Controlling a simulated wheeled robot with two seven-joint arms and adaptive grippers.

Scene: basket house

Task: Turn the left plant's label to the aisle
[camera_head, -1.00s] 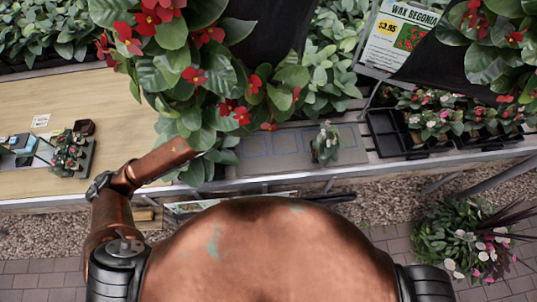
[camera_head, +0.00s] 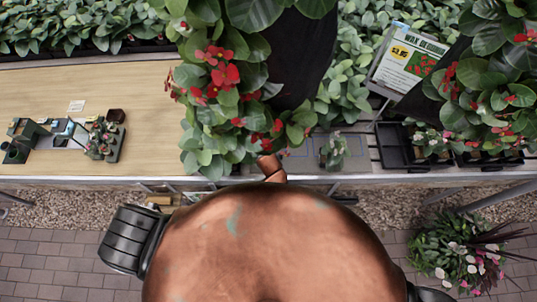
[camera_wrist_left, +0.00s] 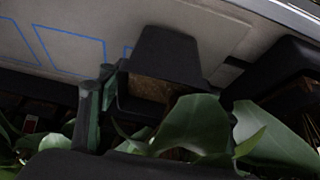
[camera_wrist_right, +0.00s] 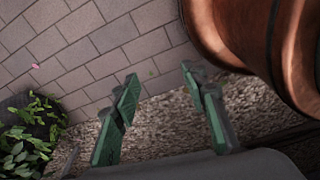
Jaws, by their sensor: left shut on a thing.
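A small leafy plant (camera_head: 333,150) stands on the grey mat (camera_head: 305,163) with blue outlined squares, in the head view. In the left wrist view a tapered black pot (camera_wrist_left: 165,52) with brown soil and broad green leaves (camera_wrist_left: 190,125) is close in front of my left gripper (camera_wrist_left: 150,105). One finger lies against the pot's side; leaves hide the other. The gripper is shut on this plant's pot. In the head view my left gripper is hidden behind foliage and my body. No label can be made out. My right gripper (camera_wrist_right: 165,110) is open and empty above gravel and paving.
Red-flowered hanging foliage (camera_head: 225,85) blocks part of the bench. Black trays (camera_head: 400,150) with potted flowers stand to the right, below a wax begonia sign (camera_head: 412,60). Another plant (camera_head: 103,138) stands on the wooden bench at left.

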